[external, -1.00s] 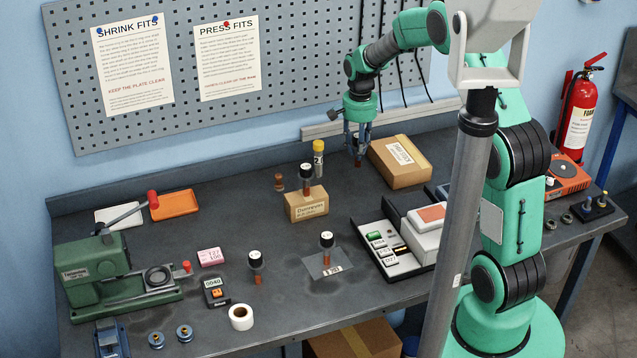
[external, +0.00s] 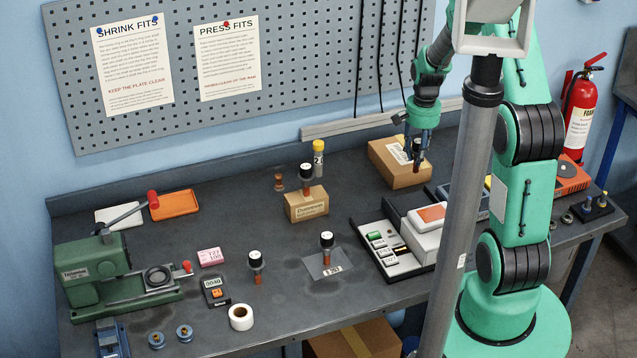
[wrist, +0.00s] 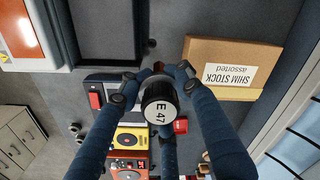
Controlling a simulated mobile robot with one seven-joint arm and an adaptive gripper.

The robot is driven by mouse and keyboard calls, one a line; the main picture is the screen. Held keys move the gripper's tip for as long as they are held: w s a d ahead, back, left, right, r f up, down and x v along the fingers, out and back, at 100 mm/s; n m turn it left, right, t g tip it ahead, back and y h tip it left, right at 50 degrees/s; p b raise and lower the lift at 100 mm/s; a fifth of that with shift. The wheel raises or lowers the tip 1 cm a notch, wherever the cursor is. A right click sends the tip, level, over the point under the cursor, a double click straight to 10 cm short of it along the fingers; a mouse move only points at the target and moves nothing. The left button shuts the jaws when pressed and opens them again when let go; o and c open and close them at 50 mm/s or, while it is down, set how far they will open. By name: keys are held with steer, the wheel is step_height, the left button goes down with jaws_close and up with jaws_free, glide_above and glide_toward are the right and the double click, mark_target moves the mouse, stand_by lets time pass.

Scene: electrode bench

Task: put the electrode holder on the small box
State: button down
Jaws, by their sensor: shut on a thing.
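My gripper (external: 417,146) is shut on an electrode holder, dark-bodied with a reddish lower end (external: 416,169). In the wrist view, its round white top reads E 47 (wrist: 160,112). The gripper and holder are at the right end of the larger cardboard box (external: 385,169), labelled SHIM STOCK in the wrist view (wrist: 205,50). I cannot tell whether the holder touches this box. A smaller cardboard box (external: 307,209) stands left of it, with another black-topped holder (external: 306,173) apparently standing on it.
Two more holders stand in front, one on bare bench (external: 255,260) and one on a clear plate (external: 326,241). A yellow-capped bottle (external: 318,159) and a brown peg (external: 279,182) are behind the smaller box. A grey device (external: 416,232) stands in front of the larger box.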

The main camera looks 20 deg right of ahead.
stand_by(0.4)
glide_above(402, 153)
steer(key=shift+d+f, duration=0.15)
steer(key=shift+f, duration=0.6)
steer(key=shift+f, duration=1.75)
steer(key=shift+f, duration=0.15)
steer(key=c, duration=1.2)
jaws_free()
step_height(402, 153, up, 12)
steer(key=shift+d+r, duration=0.1)
steer(key=shift+r, duration=0.05)
